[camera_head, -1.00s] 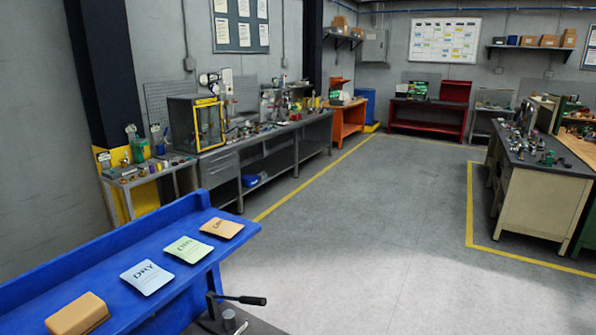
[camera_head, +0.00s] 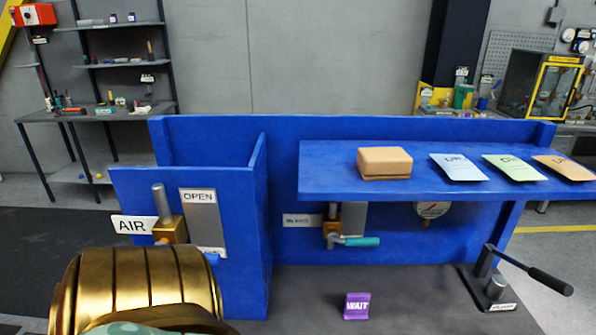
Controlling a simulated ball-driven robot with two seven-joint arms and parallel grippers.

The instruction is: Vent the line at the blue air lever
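The air valve (camera_head: 170,231) is a brass body with a grey upright stem on the front of the blue panel (camera_head: 135,185) at left, beside a white AIR sign (camera_head: 131,225). A grey plate headed OPEN (camera_head: 198,197) is to its right. A short piece of the blue air lever (camera_head: 211,258) shows low over the plate's bottom and points right. The rest of the lever is hidden behind a gold ribbed arm part in front. Neither gripper is in view.
A second brass valve (camera_head: 333,233) with a teal handle sits under the blue shelf (camera_head: 310,180), near a round gauge (camera_head: 432,209). The shelf bears a tan box (camera_head: 385,162) and several packets. A purple WAIT block (camera_head: 357,306) and a black-handled lever (camera_head: 535,279) stand on the dark bench (camera_head: 420,290).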

